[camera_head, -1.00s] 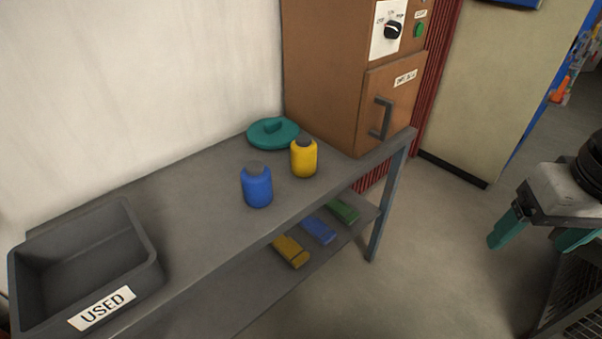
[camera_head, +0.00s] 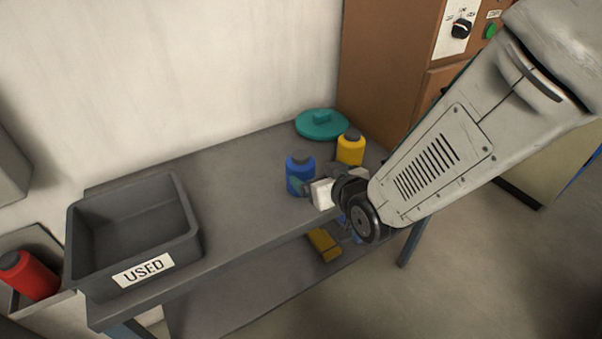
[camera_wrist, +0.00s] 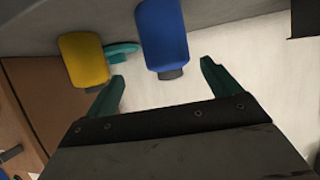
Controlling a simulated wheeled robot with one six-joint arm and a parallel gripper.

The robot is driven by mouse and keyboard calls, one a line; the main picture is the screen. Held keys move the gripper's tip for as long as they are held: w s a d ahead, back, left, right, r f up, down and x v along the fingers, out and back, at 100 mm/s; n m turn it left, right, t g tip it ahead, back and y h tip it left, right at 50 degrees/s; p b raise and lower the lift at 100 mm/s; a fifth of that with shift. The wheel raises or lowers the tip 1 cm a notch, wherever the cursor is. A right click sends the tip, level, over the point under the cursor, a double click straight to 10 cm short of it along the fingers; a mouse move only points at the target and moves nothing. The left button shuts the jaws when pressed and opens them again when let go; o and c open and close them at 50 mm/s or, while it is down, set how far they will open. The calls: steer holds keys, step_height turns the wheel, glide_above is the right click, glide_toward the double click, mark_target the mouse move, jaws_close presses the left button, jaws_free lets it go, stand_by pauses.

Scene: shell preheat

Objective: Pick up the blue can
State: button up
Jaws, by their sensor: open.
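The blue can (camera_head: 299,176), with a dark grey cap, stands upright on the grey table. In the wrist view the blue can (camera_wrist: 162,36) appears upside down, ahead of and between my two spread green fingers. My gripper (camera_wrist: 163,86) is open and empty. In the head view my gripper (camera_head: 305,186) is beside the can at its lower right, partly hidden by my wrist. Whether a finger touches the can, I cannot tell.
A yellow can (camera_head: 350,149) stands close to the right of the blue can and also shows in the wrist view (camera_wrist: 84,60). A teal lid (camera_head: 321,125) lies behind. A grey bin marked USED (camera_head: 184,247) sits at left. A red can (camera_head: 28,276) lies far left.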

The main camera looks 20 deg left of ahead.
mark_target(300, 166)
steer(key=shift+a+f, duration=0.2)
steer(key=shift+a, duration=0.3)
steer(key=x, duration=0.7)
steer(key=shift+w+a+r, duration=0.1)
steer(key=shift+a+r, duration=0.05)
steer(key=shift+a, duration=0.1)
steer(key=c, duration=1.3)
